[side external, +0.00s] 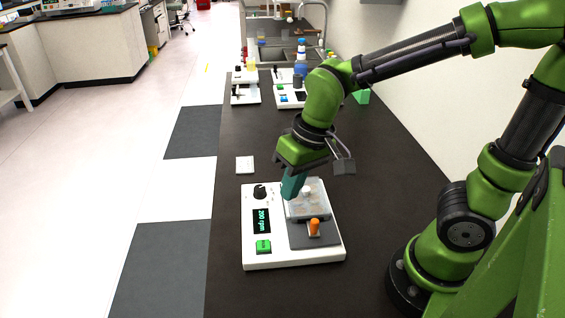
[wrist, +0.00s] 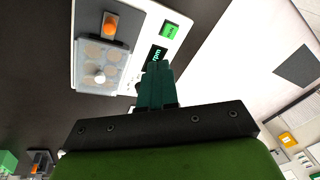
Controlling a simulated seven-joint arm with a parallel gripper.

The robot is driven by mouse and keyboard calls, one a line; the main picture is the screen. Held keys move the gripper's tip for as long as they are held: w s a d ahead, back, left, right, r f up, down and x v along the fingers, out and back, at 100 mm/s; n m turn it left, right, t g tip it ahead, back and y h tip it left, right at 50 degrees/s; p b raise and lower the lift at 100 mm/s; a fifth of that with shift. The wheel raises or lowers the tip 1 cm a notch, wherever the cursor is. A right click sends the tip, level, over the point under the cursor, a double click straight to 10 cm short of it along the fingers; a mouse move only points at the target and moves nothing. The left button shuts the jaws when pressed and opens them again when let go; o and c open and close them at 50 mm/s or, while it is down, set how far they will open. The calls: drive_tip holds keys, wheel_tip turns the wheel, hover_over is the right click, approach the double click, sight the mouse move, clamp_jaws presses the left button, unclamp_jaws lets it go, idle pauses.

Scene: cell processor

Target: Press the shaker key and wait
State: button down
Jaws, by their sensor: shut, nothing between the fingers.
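The shaker (side external: 283,258) is a white box on the dark bench, with a black knob (side external: 260,192), a display (side external: 262,221) reading 200 rpm and a green key (side external: 263,246). A clear plate (side external: 307,207) with round wells sits on its dark platform beside an orange-topped clamp (side external: 314,227). My gripper (side external: 290,188) is shut and empty, its teal fingers over the shaker's back part near the knob and plate. In the wrist view the fingertips (wrist: 157,68) overlap the display, and the green key (wrist: 169,30) lies beyond them, apart. Whether the fingers touch the shaker is unclear.
A small white square (side external: 245,165) lies behind the shaker. Other white devices (side external: 245,93) and bottles (side external: 301,68) stand farther back near a sink. The bench between is mostly clear. A wall runs along the right.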

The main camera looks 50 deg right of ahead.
drive_tip(key=s+d+r+m+t, duration=0.2)
drive_tip(key=s+d+r+t, duration=0.2)
drive_tip(key=d+r, duration=0.2)
drive_tip(key=shift+d+r+t, duration=0.3)
drive_tip(key=shift+r+t, duration=0.1)
drive_tip(key=shift+r, duration=0.3)
drive_tip(key=c, duration=1.8)
unclamp_jaws()
drive_tip(key=shift+c, duration=0.2)
idle(2.6)
